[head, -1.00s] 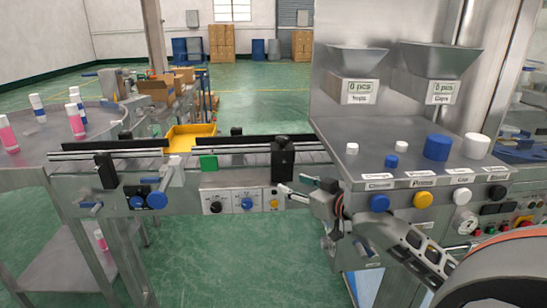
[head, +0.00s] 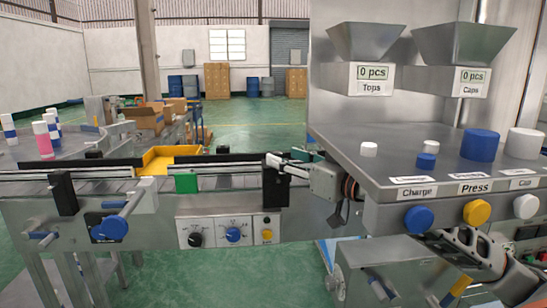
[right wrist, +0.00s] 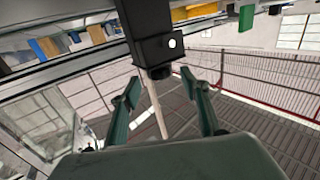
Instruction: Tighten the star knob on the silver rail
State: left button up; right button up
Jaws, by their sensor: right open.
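The silver rail (head: 60,174) runs along the conveyor in the head view. A black clamp block (head: 276,188) stands at its right end. My right gripper (head: 280,161) is at the upper part of this block, coming from the right. In the right wrist view, the black block (right wrist: 158,45) comes down from the top, with a small dark knob (right wrist: 160,72) at its lower end. The open green fingers of my right gripper (right wrist: 160,80) stand on either side of this knob, with gaps visible. I cannot make out the knob's star shape. My left gripper is not in view.
A second black block (head: 63,193) and a blue knob (head: 114,228) are on the conveyor's left part. A control panel (head: 228,232) sits below the rail. The steel machine table (head: 345,150) with caps is close on the right of my gripper.

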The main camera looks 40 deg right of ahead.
aim_at(282, 156)
jog(key=shift+w+a+b, duration=0.1)
jog(key=shift+w+b, duration=0.4)
jog(key=shift+w, duration=1.85)
